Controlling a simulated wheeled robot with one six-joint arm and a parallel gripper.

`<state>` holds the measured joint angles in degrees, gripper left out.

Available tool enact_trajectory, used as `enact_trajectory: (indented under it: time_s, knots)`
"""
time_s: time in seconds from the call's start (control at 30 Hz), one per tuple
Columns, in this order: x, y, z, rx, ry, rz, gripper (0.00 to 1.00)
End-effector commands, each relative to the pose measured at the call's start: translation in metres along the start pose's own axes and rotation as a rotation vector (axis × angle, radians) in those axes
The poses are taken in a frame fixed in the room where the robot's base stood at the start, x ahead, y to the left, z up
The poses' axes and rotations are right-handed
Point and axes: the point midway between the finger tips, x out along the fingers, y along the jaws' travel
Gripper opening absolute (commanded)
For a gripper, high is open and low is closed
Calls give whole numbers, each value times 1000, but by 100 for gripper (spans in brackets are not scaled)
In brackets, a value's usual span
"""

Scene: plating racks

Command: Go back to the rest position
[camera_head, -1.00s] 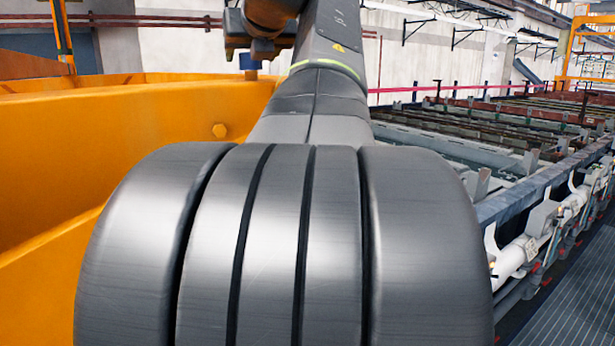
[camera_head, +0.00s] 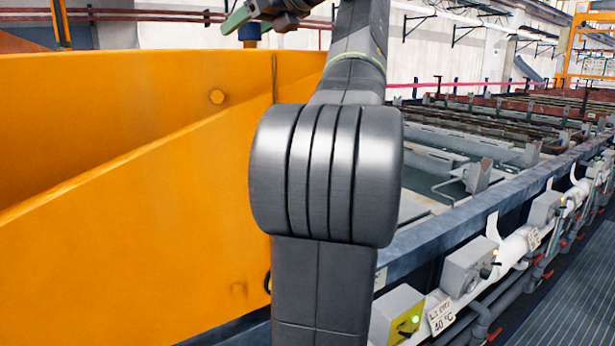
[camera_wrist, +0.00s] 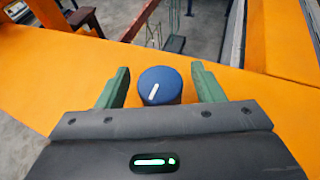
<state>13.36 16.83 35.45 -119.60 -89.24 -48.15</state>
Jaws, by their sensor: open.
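My gripper (camera_wrist: 161,70) is open, with its two green fingers apart, in the wrist view. A blue round knob with a white line (camera_wrist: 160,86) shows between the fingers in that picture, above an orange surface. I cannot tell how far the fingertips are from it. In the head view my gripper (camera_head: 238,17) is at the top, partly cut off by the frame edge. The blue knob (camera_head: 250,34) stands just below it on the orange structure. My grey arm fills the middle of the head view.
A big orange beam structure (camera_head: 120,140) is close on the left. A long rack line of tanks with a grey edge rail (camera_head: 470,208) runs along the right, with control boxes (camera_head: 465,268) on its side. A grated walkway (camera_head: 570,290) lies at the far right.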

Motion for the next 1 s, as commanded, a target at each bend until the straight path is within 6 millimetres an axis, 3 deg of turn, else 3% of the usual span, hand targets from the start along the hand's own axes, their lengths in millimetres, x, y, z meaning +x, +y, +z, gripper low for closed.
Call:
enact_trajectory:
  time_s: [0.37, 0.7, 1.0]
  knots:
    - [0, -1, 2, -112, 1, 275, 61]
    - [-57, -17, 2, -117, 0, 281, 61]
    - [-75, -22, 2, -117, 0, 284, 61]
